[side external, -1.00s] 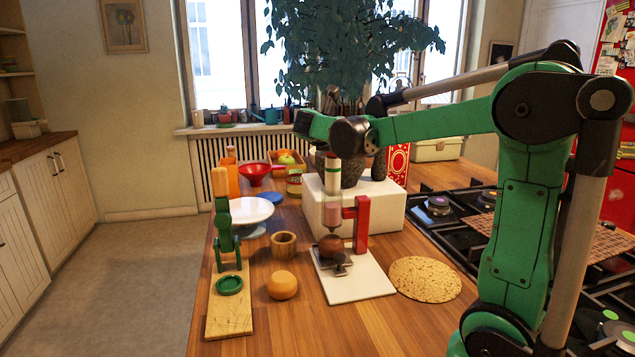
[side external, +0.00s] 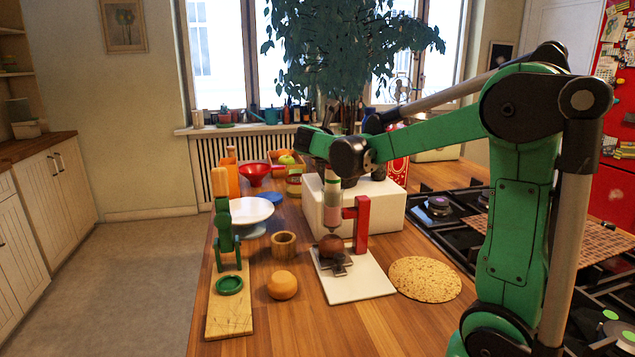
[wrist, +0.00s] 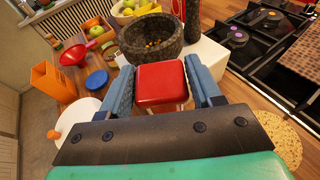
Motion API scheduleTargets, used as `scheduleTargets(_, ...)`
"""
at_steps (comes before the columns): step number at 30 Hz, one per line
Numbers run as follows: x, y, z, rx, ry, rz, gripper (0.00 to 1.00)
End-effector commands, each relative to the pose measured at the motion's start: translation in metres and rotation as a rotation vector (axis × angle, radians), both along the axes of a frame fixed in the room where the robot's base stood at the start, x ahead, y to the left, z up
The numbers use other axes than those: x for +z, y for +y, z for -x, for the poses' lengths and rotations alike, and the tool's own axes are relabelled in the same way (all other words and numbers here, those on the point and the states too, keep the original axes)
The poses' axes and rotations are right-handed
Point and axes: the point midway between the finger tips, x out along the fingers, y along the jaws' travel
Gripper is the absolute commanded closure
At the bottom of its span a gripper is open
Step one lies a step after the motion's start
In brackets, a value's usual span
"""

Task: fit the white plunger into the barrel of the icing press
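The icing press has a red stand (side external: 361,226) on a white base (side external: 357,285). Its pinkish barrel (side external: 332,218) is held by the stand's arm. The plunger is lined up over the barrel; I cannot tell how far inside its lower end is.
A brown ball (side external: 331,246) sits under the nozzle. A wooden cup (side external: 284,244), an orange bun (side external: 282,285) and a flatbread (side external: 425,279) lie around the press. A white block (side external: 385,205) stands behind, with a stone mortar (wrist: 150,38). The gas hob is right.

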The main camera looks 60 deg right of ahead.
Motion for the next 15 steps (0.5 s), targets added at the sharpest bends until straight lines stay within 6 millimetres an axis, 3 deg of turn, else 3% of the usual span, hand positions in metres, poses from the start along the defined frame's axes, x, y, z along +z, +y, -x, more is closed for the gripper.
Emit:
scheduleTargets(1, 0.0, 0.0, 0.0, 0.0, 0.0, 0.0, 0.25)
scheduleTargets(3, 0.0, 0.0, 0.0, 0.0, 0.0, 0.0, 0.11)
scheduleTargets(11, 0.0, 0.0, 0.0, 0.0, 0.0, 0.0, 0.11)
scheduleTargets(15, 0.004, 0.011, 0.002, 0.004, 0.001, 0.0, 0.11)
